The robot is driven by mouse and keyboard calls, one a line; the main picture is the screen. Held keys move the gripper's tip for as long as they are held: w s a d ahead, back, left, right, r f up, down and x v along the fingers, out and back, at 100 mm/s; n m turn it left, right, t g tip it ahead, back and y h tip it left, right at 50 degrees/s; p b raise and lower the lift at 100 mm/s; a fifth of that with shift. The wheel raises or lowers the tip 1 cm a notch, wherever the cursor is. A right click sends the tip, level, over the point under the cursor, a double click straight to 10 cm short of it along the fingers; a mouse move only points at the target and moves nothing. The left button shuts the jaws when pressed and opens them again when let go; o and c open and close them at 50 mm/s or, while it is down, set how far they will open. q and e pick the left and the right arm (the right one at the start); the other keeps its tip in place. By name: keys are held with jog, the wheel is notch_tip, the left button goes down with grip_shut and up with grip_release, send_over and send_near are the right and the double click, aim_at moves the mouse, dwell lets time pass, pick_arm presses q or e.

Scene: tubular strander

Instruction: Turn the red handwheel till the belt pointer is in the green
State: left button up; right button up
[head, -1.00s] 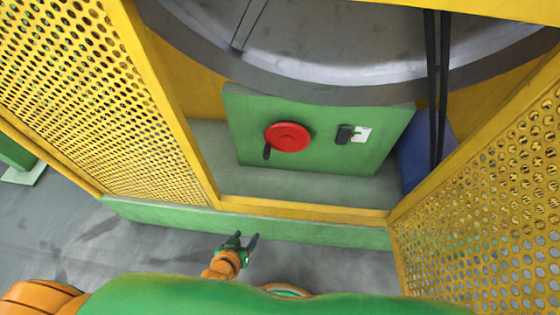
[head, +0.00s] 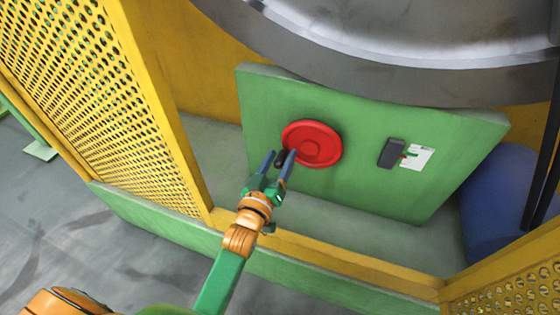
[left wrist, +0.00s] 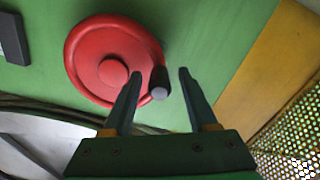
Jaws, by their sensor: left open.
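The red handwheel (head: 312,145) is mounted on a green panel (head: 345,125). Its dark crank handle (head: 280,158) is at the wheel's lower left in the head view. My left gripper (head: 279,157) is open with its fingers around or just in front of the handle. In the left wrist view the wheel (left wrist: 98,50) fills the upper left, and the handle (left wrist: 160,82) stands between the fingertips, apart from both. The belt gauge (head: 416,158), a white plate with red and green marks, sits beside a dark block (head: 391,153). The pointer's exact position is too small to tell. My right gripper is not in view.
A yellow frame sill (head: 340,262) crosses in front of the panel. A yellow perforated guard (head: 95,100) stands at the left, another (head: 510,300) at the lower right. A large grey drum rim (head: 400,75) hangs above. A blue cylinder (head: 500,205) and black belts (head: 545,185) are at the right.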

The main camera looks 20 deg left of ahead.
pick_arm(q)
grip_shut()
dwell(1.4)
